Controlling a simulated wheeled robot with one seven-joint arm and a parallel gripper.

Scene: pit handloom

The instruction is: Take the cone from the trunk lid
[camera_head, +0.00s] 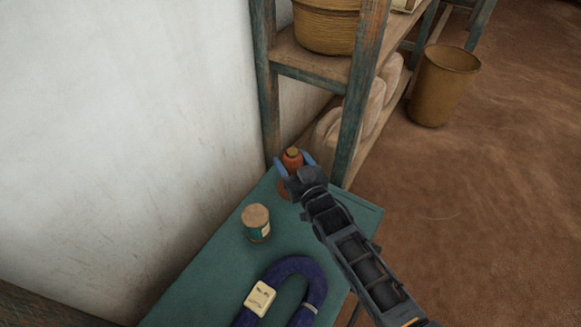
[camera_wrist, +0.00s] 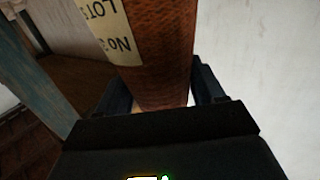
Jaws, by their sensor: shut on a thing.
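The cone (camera_head: 292,160) is orange-brown with a paler top. It is at the far end of the green trunk lid (camera_head: 205,275), close to the shelf post. My gripper (camera_head: 294,170) is shut on the cone, one finger on each side. In the wrist view the cone (camera_wrist: 160,55) stands large between the two fingers (camera_wrist: 165,95), with a cream paper label (camera_wrist: 112,30) on its side. Its lower part is partly hidden by my gripper, and I cannot tell whether its base touches the lid.
A wooden shelf (camera_head: 355,95) stands just behind. A white wall (camera_head: 120,120) is at left, a brown bin (camera_head: 443,85) at right.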

